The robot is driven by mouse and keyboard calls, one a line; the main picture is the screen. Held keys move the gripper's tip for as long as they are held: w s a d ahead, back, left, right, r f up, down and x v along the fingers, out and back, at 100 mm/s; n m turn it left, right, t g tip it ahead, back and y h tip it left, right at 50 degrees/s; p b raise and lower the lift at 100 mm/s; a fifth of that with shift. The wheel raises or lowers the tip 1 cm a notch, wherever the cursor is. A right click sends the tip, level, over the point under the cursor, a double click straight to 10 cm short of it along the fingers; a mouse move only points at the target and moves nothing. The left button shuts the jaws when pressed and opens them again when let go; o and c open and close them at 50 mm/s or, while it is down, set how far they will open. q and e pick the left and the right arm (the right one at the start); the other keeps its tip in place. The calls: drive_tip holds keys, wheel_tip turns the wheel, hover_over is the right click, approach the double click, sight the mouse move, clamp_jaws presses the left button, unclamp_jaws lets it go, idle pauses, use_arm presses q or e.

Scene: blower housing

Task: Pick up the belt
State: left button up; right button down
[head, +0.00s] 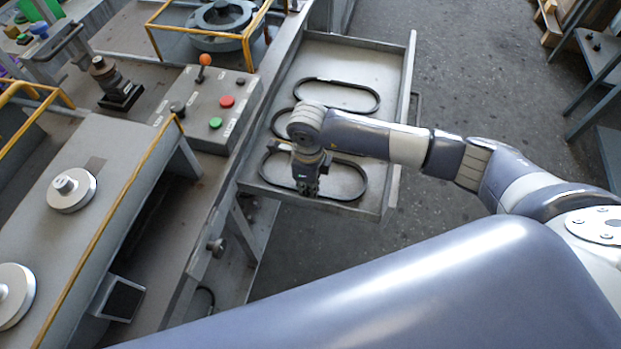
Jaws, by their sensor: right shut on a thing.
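Several thin black oval belts lie in a grey metal tray (365,60). The nearest belt (366,180) lies along the tray's near end. My right gripper (308,190) points down over that belt's near left part and is shut on it. The fingertips and the gripped stretch are small and partly hidden by the gripper. The belt still looks flat, close to the tray floor. A second belt (379,100) lies at the far part of the tray. A middle belt (273,121) is partly covered by my right wrist. My left gripper is out of view.
A control box (205,105) with red and green buttons and an orange-knobbed lever stands left of the tray. Pulleys (72,190) sit on a yellow-edged grey housing at left. The tray has raised rims. Open floor (460,80) lies to the right.

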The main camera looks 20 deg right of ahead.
wheel_tip(320, 180, up, 23)
drive_tip(key=shift+p, duration=0.3)
idle(0.6)
